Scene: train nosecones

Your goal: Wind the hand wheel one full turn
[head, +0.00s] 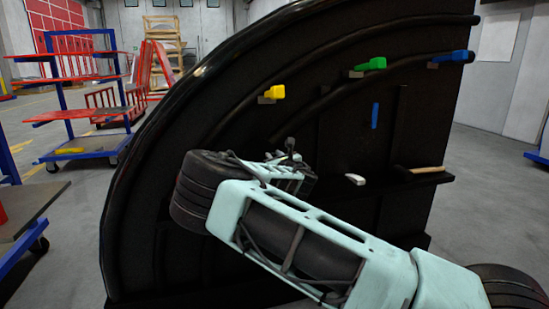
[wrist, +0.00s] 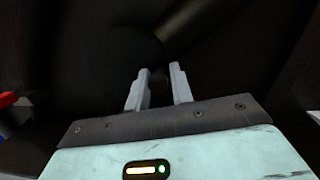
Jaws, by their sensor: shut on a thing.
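My gripper (wrist: 159,85) shows in the wrist view, with its two grey fingers apart and a small dark part (wrist: 158,76) between them. The fingers are shut on this part. It is too dark to tell whether it is the hand wheel's handle or rim. No whole hand wheel can be made out in either view. In the head view my arm crosses the front of the large black curved panel (head: 235,75) and hides its lower middle. My fingers cannot be made out there.
Yellow (head: 277,92), green (head: 374,64) and blue (head: 458,57) handles sit on the panel's curved rails. A wooden-handled tool (head: 426,170) and a small white object (head: 355,179) lie on its dark ledge.

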